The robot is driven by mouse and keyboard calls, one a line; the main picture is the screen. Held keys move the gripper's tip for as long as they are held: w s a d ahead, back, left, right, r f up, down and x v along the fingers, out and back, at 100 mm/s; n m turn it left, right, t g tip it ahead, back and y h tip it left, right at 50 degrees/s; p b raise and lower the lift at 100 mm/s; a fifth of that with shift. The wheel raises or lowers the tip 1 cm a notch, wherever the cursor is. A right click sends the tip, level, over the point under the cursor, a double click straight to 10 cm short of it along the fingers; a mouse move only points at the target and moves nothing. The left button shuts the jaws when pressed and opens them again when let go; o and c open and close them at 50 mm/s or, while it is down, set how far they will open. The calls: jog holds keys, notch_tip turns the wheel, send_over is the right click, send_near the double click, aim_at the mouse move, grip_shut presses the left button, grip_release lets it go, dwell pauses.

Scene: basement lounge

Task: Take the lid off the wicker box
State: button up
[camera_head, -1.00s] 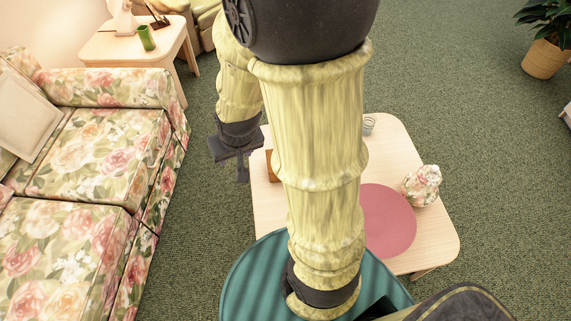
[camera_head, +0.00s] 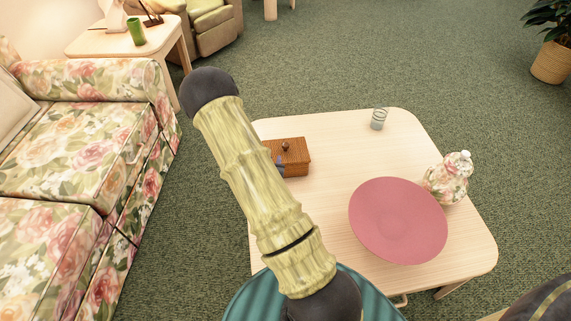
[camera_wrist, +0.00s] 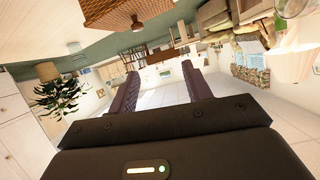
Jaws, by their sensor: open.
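The wicker box (camera_head: 297,165) is orange-brown and stands on the left part of the pale low table (camera_head: 340,150). Its lid (camera_head: 296,148) is on, with a small dark round knob (camera_head: 286,146) on top. My arm hides the box's left part in the head view. In the wrist view, which is upside down, the wicker box (camera_wrist: 108,12) shows at the top edge with its knob (camera_wrist: 137,24) pointing down the picture. My gripper (camera_wrist: 160,78) is open and empty, its fingers apart from the knob.
A pink round plate or mat (camera_head: 398,222), a floral lidded jar (camera_head: 449,178) and a glass (camera_head: 378,119) stand on the table's right side. A floral sofa (camera_head: 75,150) is at left. The table's middle is clear.

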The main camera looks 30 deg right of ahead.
aim_at(283, 160)
notch_tip(283, 160, down, 11)
jog(key=s+d+n+t+h+b, duration=0.1)
jog(key=s+d+t+h+b, duration=0.1)
jog(key=b, duration=0.5)
jog(key=shift+s+d+t, duration=0.25)
jog(key=shift+d+t, duration=0.1)
jog(key=shift+t, duration=0.45)
jog(key=shift+r, duration=0.1)
jog(key=b+x, duration=0.3)
jog(key=x, duration=0.9)
jog(key=shift+d+r, duration=0.1)
jog(key=shift+d, duration=0.15)
